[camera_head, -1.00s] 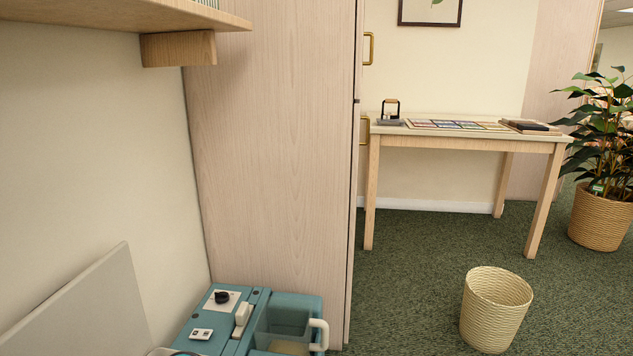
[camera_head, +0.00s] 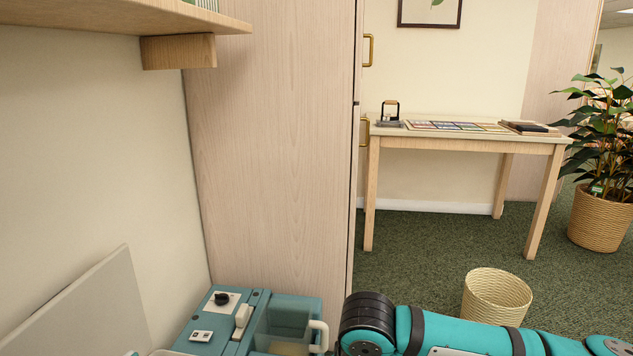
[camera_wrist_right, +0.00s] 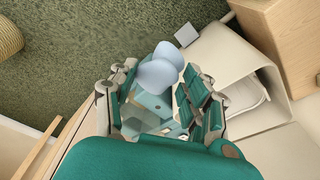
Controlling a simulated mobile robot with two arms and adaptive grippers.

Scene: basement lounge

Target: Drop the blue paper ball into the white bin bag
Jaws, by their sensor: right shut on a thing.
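The light-blue, lumpy paper ball (camera_wrist_right: 158,72) shows in the right wrist view, at the far end of my right gripper (camera_wrist_right: 158,103). The fingers are shut on it, one on each side, and it is held above the dark green carpet. In the head view, my right arm reaches in from the lower right, but its gripper and the ball are out of that picture. No white bin bag can be made out for certain. A white thing (camera_wrist_right: 246,97) sits inside a pale, open-fronted box in the right wrist view; I cannot tell what it is. My left gripper is not in view.
A woven basket (camera_head: 496,296) stands on the carpet behind my right arm. A teal unit (camera_head: 225,318) with a tub stands at lower left, beside a tall wooden cabinet (camera_head: 270,150). A table (camera_head: 460,137) and a potted plant (camera_head: 598,215) are farther back, with open carpet before them.

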